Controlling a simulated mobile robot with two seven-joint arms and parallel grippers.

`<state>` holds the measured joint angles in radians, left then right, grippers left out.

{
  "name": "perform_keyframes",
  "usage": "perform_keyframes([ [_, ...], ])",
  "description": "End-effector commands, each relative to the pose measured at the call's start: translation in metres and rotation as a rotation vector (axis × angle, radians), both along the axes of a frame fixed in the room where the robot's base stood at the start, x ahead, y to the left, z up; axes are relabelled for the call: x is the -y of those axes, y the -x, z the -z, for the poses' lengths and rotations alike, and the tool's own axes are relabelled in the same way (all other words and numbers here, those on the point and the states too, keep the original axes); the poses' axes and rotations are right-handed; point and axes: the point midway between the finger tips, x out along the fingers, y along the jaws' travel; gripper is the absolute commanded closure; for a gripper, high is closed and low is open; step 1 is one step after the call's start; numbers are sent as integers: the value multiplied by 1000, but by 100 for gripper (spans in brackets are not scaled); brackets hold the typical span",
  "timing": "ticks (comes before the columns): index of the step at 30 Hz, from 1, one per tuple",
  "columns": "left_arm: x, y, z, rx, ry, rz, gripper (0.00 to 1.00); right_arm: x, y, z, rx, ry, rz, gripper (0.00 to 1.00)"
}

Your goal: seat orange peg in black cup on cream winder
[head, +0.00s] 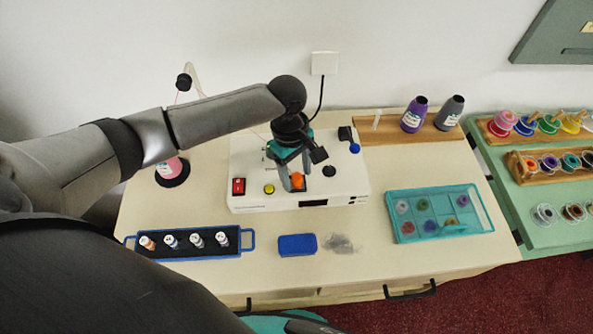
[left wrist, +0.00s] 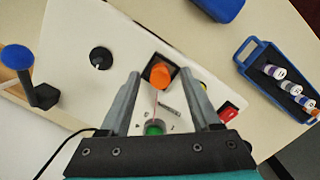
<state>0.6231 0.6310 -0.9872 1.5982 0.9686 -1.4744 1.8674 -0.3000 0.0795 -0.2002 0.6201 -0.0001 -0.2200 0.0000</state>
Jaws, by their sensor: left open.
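The cream winder (head: 245,190) stands on the table, a box with a red switch and a yellow button. The orange peg (head: 297,181) is at the black cup (head: 304,187) near the winder's front edge. In the left wrist view the orange peg (left wrist: 160,74) stands within the outline of the square black cup (left wrist: 157,59); how deep it sits I cannot tell. My left gripper (head: 293,179) reaches down over the peg. Its fingers are apart, one on each side of the peg, with gaps showing in the left wrist view (left wrist: 160,85). My right gripper is not seen.
A blue block (head: 297,245) and a grey smudge lie in front of the winder. A blue-edged tray (head: 190,254) of small spools is at left, a teal box (head: 440,232) at right. A pink cone stands back left. A blue-knobbed crank is on the winder's right.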

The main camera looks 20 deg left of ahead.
Motion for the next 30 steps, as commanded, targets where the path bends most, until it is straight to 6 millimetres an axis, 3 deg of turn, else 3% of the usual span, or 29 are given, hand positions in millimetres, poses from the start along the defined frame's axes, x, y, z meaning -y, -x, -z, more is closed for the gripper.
perform_keyframes([
  [7, 0, 0, -2, 0, 0, 0, 36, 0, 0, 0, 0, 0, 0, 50],
  [11, -1, -2, -14, 4, 2, 0, 36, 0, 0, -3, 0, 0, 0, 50],
  [24, -12, -7, -113, 5, 0, 1, 36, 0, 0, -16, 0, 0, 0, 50],
  [30, -16, -8, -142, 3, 0, 0, 36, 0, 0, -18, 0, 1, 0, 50],
])
